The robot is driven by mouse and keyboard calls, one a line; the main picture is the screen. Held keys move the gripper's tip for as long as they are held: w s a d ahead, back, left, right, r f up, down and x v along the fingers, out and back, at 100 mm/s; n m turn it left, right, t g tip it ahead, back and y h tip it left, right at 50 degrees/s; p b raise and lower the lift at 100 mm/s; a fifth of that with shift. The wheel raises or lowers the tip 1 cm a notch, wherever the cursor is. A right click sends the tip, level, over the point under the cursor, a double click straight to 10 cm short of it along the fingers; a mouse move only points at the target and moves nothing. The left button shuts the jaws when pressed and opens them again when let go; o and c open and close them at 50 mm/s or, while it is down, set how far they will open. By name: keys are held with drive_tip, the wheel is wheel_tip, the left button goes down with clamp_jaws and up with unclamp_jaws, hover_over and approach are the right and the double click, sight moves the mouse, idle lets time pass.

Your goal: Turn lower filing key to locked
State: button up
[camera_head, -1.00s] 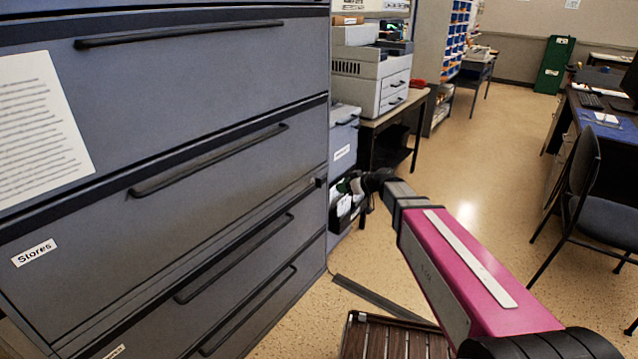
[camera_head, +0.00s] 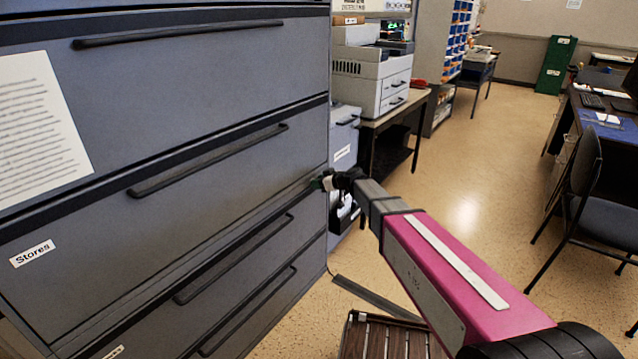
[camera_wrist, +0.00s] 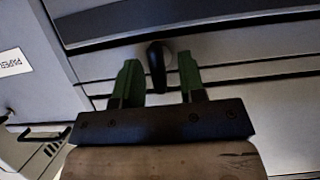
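The lower filing key (camera_wrist: 156,66) shows in the wrist view as a dark, upright knob on the grey cabinet face. My gripper (camera_wrist: 158,80) has two green fingers set apart, one on each side of the key, with visible gaps between them and it. In the head view my gripper (camera_head: 322,183) is at the right edge of the grey filing cabinet (camera_head: 200,70), at about the height of the seam below the Stores drawer. The key is hidden behind the gripper there.
Black drawer handles (camera_head: 210,160) stick out from the cabinet front. A slatted wooden item (camera_head: 385,340) lies on the floor below my arm. A table with a grey printer (camera_head: 372,80) stands behind the cabinet.

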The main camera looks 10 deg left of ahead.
drive_tip(key=shift+a, duration=0.1)
clamp_jaws()
drive_tip(key=shift+w+m, duration=0.1)
drive_tip(key=shift+m, duration=0.2)
drive_tip(key=shift+w+d+f+m+g+y, duration=0.15)
drive_tip(key=shift+m+g+y, duration=0.75)
drive_tip(key=shift+m, duration=1.25)
drive_tip(key=shift+w+f+m+g+y, duration=0.15)
drive_tip(key=shift+m+g+y, duration=0.7)
drive_tip(key=shift+m, duration=1.25)
drive_tip(key=shift+w+d+f+m+g+y, duration=0.2)
drive_tip(key=shift+m+g+y, duration=0.65)
drive_tip(key=shift+m, duration=1.3)
drive_tip(key=shift+s+a, duration=0.1)
drive_tip(key=shift+f, duration=0.1)
